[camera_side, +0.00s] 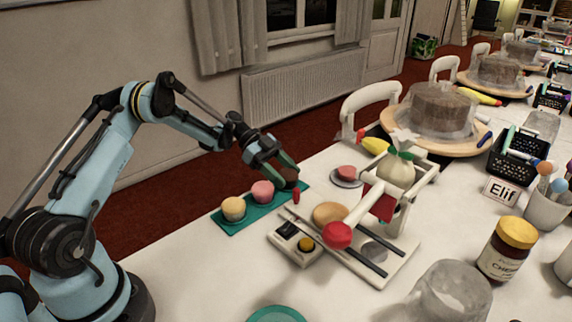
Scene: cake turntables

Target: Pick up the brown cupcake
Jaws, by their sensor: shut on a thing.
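The brown cupcake (290,174) is at the right end of a teal tray (235,226), beside a pink cupcake (263,191) and a yellow cupcake (233,208). My gripper (284,172) reaches down from the left and is shut on the brown cupcake. Its fingers cover part of the cupcake. I cannot tell whether the cupcake touches the tray or is a little above it.
A white stand with a red-ended lever (338,235) and a switch box (296,243) stands close to the right of the tray. A small plate with a pink item (346,175) lies behind. A jar (507,249) and a clear pitcher (449,293) stand front right. The table's front left is mostly clear.

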